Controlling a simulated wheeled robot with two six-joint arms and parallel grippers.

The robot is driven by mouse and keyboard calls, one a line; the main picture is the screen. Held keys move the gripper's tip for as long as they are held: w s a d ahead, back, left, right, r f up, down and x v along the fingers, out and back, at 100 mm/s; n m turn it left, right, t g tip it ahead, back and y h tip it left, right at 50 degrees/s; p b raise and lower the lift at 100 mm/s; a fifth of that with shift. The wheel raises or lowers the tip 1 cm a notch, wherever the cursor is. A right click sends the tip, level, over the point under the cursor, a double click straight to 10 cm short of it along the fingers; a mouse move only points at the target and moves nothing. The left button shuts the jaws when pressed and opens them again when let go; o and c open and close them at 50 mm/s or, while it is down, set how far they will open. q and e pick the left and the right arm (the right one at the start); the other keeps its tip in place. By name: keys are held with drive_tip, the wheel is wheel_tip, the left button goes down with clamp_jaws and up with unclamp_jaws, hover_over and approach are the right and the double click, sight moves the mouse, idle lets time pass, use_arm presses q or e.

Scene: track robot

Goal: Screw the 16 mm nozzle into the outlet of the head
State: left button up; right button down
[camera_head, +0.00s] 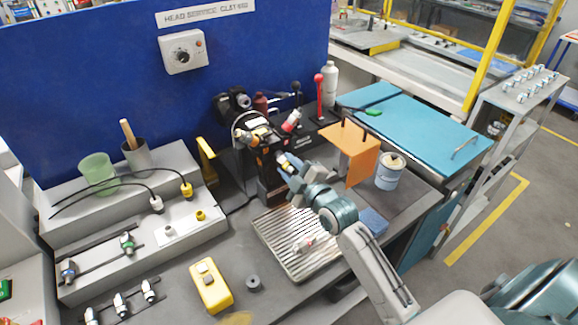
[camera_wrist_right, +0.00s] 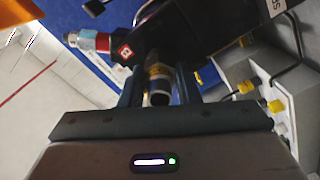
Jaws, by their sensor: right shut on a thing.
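The head (camera_head: 262,140) is a dark unit on a black stand at the back of the bench, with orange, red and silver fittings. My right gripper (camera_head: 286,164) is just in front of its lower part. In the right wrist view, my right gripper (camera_wrist_right: 160,90) is shut on a small nozzle (camera_wrist_right: 158,88) with a dark open end and a yellowish band. Beyond the nozzle is the dark body of the head (camera_wrist_right: 195,35). I cannot tell whether the nozzle touches the outlet, which is hidden. My left gripper is not in view.
A slatted tray (camera_head: 290,255) lies below. A yellow box (camera_head: 211,287) and a grey ring (camera_head: 253,282) sit on the front bench. Several fittings lie in grey racks at left.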

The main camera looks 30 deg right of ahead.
drive_tip(key=m+p, duration=0.2)
drive_tip(key=shift+r+m, duration=0.15)
drive_tip(key=shift+m, duration=0.25)
drive_tip(key=m+p, duration=0.3)
drive_tip(key=m, duration=0.3)
drive_tip(key=shift+p, duration=0.3)
drive_tip(key=shift+m+p, duration=0.5)
drive_tip(key=shift+m, duration=1.1)
drive_tip(key=shift+m+p, duration=0.7)
drive_tip(key=shift+m, duration=0.3)
drive_tip(key=m+p, duration=0.1)
drive_tip(key=m, duration=0.3)
drive_tip(key=m+p, duration=0.1)
drive_tip(key=m, duration=0.2)
drive_tip(key=shift+w+m, duration=0.1)
drive_tip(key=shift+m, duration=0.2)
drive_tip(key=shift+m+p, duration=0.3)
drive_tip(key=shift+m, duration=0.9)
